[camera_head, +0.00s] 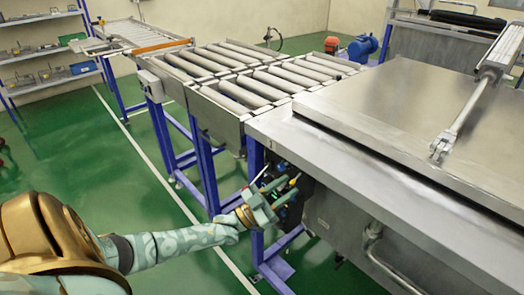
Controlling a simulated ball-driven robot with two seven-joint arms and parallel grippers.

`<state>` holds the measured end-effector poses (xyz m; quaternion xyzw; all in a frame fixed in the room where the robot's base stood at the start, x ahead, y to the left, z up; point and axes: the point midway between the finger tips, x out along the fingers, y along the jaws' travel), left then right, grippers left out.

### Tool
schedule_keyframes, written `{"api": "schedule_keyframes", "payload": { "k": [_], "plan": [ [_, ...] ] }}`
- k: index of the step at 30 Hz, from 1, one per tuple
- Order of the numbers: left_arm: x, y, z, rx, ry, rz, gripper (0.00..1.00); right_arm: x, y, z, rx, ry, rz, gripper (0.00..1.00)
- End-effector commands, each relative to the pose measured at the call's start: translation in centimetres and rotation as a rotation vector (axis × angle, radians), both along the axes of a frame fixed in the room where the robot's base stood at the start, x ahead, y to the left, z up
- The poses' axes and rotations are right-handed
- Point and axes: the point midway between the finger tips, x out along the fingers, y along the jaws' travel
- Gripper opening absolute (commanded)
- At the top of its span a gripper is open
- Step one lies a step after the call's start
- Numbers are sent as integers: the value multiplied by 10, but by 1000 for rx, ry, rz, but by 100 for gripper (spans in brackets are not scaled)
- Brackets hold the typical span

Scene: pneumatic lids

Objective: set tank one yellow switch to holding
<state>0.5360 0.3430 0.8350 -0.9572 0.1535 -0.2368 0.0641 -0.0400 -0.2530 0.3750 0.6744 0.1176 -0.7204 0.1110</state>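The tank (390,150) is a large steel box with a flat metal lid, at the right. A small dark control panel (287,208) with switches sits on its side below the top edge, at the left corner. A small yellow-orange tip (292,182) shows at the panel, probably the yellow switch; its setting cannot be read. My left gripper (282,190) reaches in from the left, right at the panel. Its two pale green fingers look apart, with no object seen held between them. They hide part of the panel, and contact with the switch cannot be told. My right gripper is not in view.
A roller conveyor (245,88) on blue legs joins the tank at the back left. A bent metal pipe (376,250) and a blue leg (258,160) stand close to the panel. A pneumatic cylinder (490,65) stands over the lid. Green floor is clear at left.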

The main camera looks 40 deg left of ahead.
Motion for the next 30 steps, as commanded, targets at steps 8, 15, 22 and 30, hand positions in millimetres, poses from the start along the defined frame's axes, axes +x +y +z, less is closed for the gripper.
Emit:
{"api": "schedule_keyframes", "payload": {
  "k": [8, 15, 22, 30],
  "plan": [
    [-60, 23, -32, 1, 7, 2, 33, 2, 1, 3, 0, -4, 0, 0],
    [-107, 41, -56, 2, 6, 1, 33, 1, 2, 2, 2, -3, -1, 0],
    [-126, 49, -66, -1, 2, 1, 33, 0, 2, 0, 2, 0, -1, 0],
    [-127, 49, -66, 0, 1, 1, 33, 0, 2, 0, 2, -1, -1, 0]
  ]
}}
